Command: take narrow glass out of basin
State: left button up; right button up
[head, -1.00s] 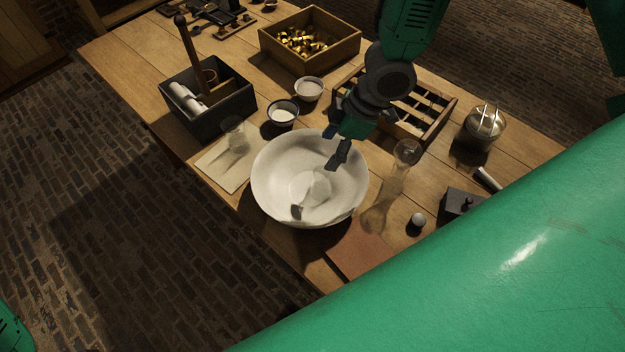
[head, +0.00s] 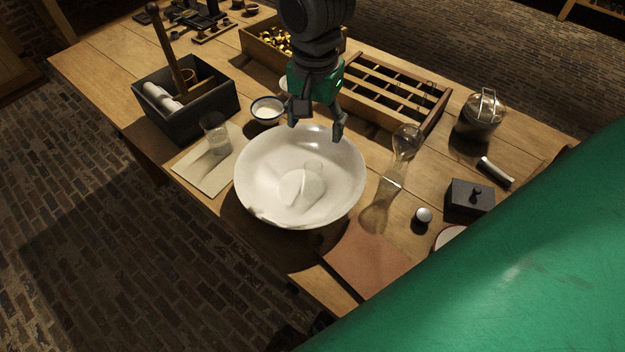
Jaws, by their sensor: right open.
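The white basin (head: 255,205) stands near the table's front edge. A clear glass (head: 308,178) is faintly visible inside it, near the middle of the bowl. Its outline blends with the white, and I cannot tell whether it stands or leans. My right gripper (head: 316,124) is open and empty, pointing down above the basin's far rim. Its fingers are apart from the glass. Another clear glass (head: 215,136) stands upright on a pale board left of the basin. My left gripper is not in view.
A tall waisted glass vessel (head: 402,145) stands right of the basin. A white cup (head: 267,110) and a dark tool box (head: 205,115) are behind left. A slotted wooden rack (head: 430,125) is behind right. A brown mat (head: 365,262) lies bare in front right.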

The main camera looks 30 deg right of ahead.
aim_at(311, 175)
jog(key=shift+m, duration=0.9)
jog(key=f, duration=0.4)
jog(key=f+b, duration=0.1)
jog(key=f, duration=0.3)
jog(key=shift+s+f, duration=0.2)
jog(key=shift+f, duration=0.05)
jog(key=f, duration=0.1)
jog(key=a+f, duration=0.1)
jog(key=f, duration=0.2)
jog(key=shift+s+a+f+b, duration=0.2)
jog(key=shift+a+f+b, duration=0.05)
jog(key=shift+f+b, duration=0.05)
jog(key=shift+d+f, duration=0.1)
jog(key=shift+f, duration=0.15)
jog(key=shift+d, duration=0.4)
jog(key=shift+c, duration=0.4)
jog(key=shift+f, duration=0.1)
jog(key=c, duration=1.3)
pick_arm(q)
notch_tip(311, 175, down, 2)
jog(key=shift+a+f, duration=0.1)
pick_arm(e)
jog(key=shift+a, duration=0.35)
